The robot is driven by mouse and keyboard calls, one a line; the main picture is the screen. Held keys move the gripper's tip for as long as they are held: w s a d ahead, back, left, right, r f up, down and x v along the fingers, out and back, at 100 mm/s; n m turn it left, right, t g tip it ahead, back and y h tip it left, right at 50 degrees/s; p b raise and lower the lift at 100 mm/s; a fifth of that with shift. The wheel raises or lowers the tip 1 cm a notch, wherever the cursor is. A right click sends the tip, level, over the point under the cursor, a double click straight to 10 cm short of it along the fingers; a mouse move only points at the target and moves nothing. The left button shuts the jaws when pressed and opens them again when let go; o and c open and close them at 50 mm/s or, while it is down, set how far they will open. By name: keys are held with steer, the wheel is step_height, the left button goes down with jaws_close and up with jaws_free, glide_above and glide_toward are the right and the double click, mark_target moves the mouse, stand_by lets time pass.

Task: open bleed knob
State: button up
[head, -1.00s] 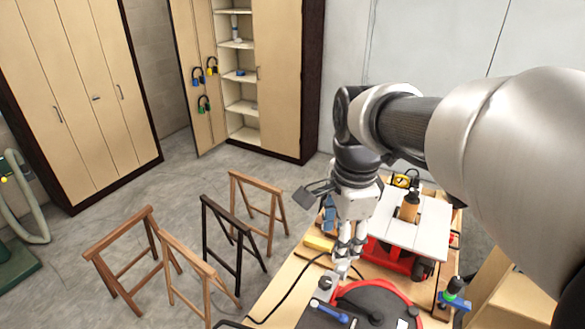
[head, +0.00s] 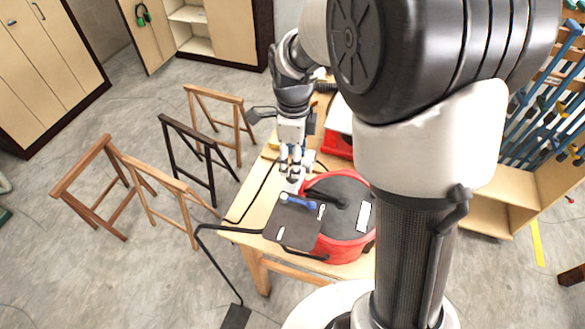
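A red round machine (head: 335,249) with a dark top stands at the near end of the wooden table. A dark plate (head: 287,228) on its left side carries a blue lever-like handle (head: 297,202). I cannot tell for sure which part is the bleed knob. My gripper (head: 291,172) points down just behind the blue handle, over a small light grey fitting (head: 294,186). Its fingers are too small here to tell whether they are apart or touch the fitting.
A black hose (head: 222,230) runs from the plate over the table's left edge to the floor. Wooden trestles (head: 180,190) stand to the left. A rack of blue clamps (head: 545,110) is at the right. My arm hides much of the table's right side.

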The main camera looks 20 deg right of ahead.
step_height(320, 180, down, 6)
steer(key=shift+r, duration=0.15)
steer(key=shift+c, duration=0.4)
steer(key=c, duration=1)
